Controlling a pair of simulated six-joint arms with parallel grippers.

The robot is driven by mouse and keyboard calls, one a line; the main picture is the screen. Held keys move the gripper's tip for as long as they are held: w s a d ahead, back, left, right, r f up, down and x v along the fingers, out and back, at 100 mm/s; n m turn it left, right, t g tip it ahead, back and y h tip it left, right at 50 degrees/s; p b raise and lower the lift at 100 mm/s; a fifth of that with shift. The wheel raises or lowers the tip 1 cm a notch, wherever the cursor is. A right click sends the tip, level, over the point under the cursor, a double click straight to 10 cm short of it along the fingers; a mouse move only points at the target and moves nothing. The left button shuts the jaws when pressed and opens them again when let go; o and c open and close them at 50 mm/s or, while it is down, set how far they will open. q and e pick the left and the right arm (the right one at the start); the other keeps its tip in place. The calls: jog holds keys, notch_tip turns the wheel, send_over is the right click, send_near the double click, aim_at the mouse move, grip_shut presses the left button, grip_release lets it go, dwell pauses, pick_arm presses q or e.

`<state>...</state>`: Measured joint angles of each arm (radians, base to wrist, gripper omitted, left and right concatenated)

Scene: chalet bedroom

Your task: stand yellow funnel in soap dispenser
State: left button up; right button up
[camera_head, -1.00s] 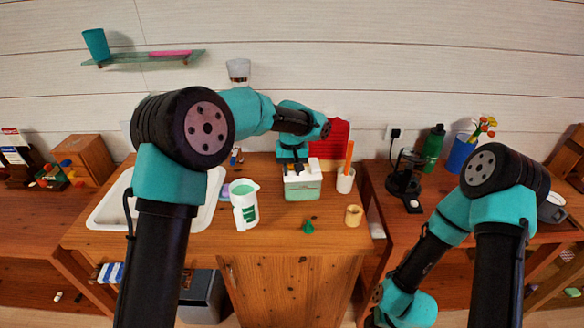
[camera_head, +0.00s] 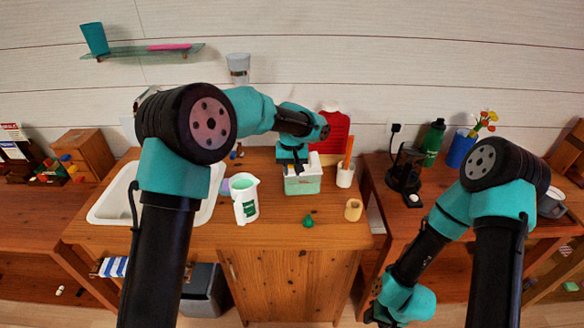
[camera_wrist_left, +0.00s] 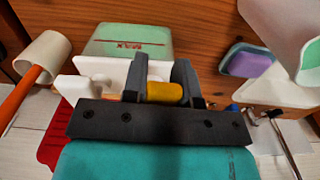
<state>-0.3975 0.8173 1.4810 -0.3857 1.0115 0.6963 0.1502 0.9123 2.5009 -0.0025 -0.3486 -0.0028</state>
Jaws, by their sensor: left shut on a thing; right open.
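The soap dispenser (camera_head: 302,186) is a squat, pale green box with a white top, standing on the wooden counter. In the left wrist view, its green side (camera_wrist_left: 128,40) carries a red MAX line. My left gripper (camera_head: 293,166) points down at the dispenser's top. It is shut on the yellow funnel (camera_wrist_left: 165,91), and only a short yellow piece shows between the fingers. The fingers overlap the white top in view, so I cannot tell whether the funnel touches it. My right gripper (camera_head: 378,317) is low at the bottom edge, open, mostly hidden, away from the counter.
A white jug (camera_head: 245,205) with green marks stands left of the dispenser, beside the sink (camera_head: 112,203). A white cup (camera_head: 345,178) with an orange stick stands close on the right. A small green piece (camera_head: 308,221) and a tan cup (camera_head: 353,210) are in front.

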dwell(0.3)
pick_arm(q)
jog(key=o, duration=1)
notch_tip(320, 180, up, 17)
jog(key=shift+r, duration=0.15)
jog(key=shift+s, duration=0.1)
dwell(0.7)
